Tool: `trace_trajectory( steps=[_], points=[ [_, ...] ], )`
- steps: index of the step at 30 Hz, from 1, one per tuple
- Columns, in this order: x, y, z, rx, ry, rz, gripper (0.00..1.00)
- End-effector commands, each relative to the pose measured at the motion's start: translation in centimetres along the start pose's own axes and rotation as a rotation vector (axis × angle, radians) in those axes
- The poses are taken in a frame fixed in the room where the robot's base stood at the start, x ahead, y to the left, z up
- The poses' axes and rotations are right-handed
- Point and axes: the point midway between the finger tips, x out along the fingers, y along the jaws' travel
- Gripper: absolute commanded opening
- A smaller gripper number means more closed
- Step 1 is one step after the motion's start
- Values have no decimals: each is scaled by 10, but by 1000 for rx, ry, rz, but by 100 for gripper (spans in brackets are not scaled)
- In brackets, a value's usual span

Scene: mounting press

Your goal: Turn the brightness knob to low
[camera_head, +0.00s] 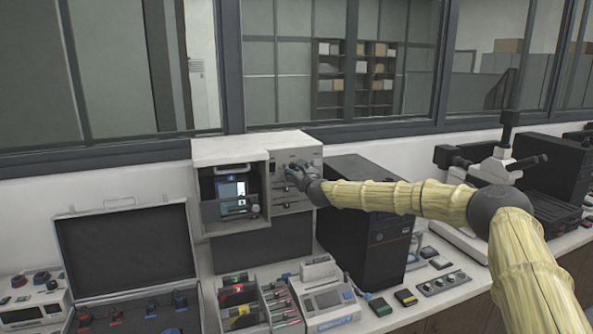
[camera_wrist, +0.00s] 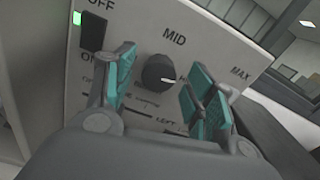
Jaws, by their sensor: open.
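A round black knob (camera_wrist: 158,72) with a white pointer line sits on the grey panel of the mounting press (camera_head: 230,150). The pointer line is toward the right in the wrist view, toward a label that begins with H and is partly hidden by a finger. MID is printed above the knob and MAX is at the far right. My gripper (camera_head: 293,172) is at the right-hand panel of the press. In the wrist view my gripper (camera_wrist: 157,76) is open, with one teal finger pad on each side of the knob. I cannot tell whether the pads touch it.
A black switch (camera_wrist: 93,32) between OFF and ON and a lit green lamp (camera_wrist: 77,18) are left of the fingers. A black computer tower (camera_head: 362,225) stands right of the press. An open case (camera_head: 125,250) lies left, and small instruments fill the bench front.

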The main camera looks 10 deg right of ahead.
Motion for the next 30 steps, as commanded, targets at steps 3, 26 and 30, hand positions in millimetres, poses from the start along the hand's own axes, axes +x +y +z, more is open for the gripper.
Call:
trace_trajectory(
  steps=[3, 26, 30],
  points=[
    [0, 0, 0, 0, 0, 0, 42],
    [0, 1, -5, -127, -1, -1, 9],
    [0, 1, -6, -221, -2, -1, 9]
  ],
)
